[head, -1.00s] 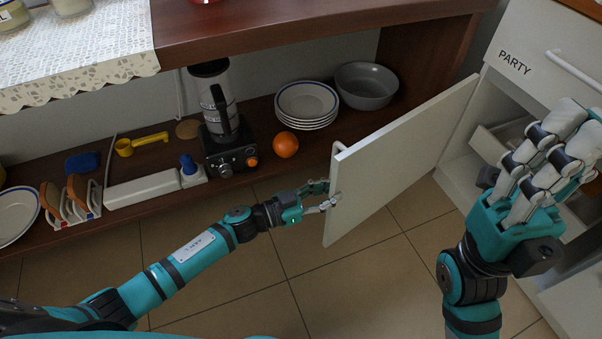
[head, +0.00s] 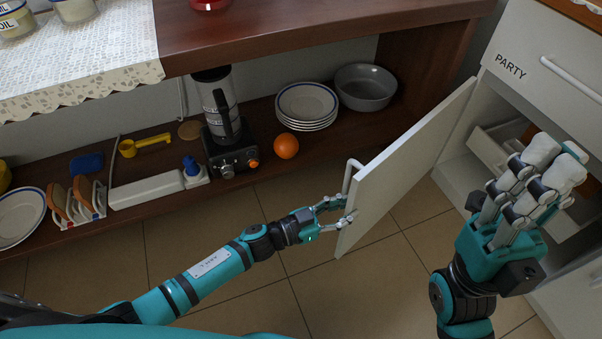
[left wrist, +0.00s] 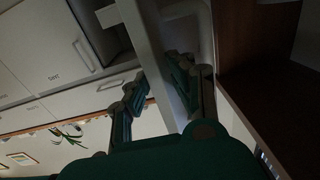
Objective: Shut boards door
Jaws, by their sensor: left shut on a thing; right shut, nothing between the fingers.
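The white cabinet door (head: 405,160) stands open, its free edge toward the middle of the head view. It hangs on the white cabinet (head: 462,165) at the right, below the drawer marked PARTY. A pale bar handle (head: 347,177) is on the door's left face, near the free edge. My left gripper (head: 343,212) is shut on the door at its free edge, below the handle. In the left wrist view the gripper's fingers (left wrist: 160,92) lie on both sides of the panel. My right gripper (head: 545,170) is shut and empty in front of the cabinet.
A low brown shelf left of the door holds an orange (head: 286,146), a blender (head: 228,130), stacked plates (head: 307,104), a grey bowl (head: 366,88) and a toast rack (head: 78,203). Inside the cabinet is a pale box (head: 490,148). The tiled floor (head: 300,280) below the door is clear.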

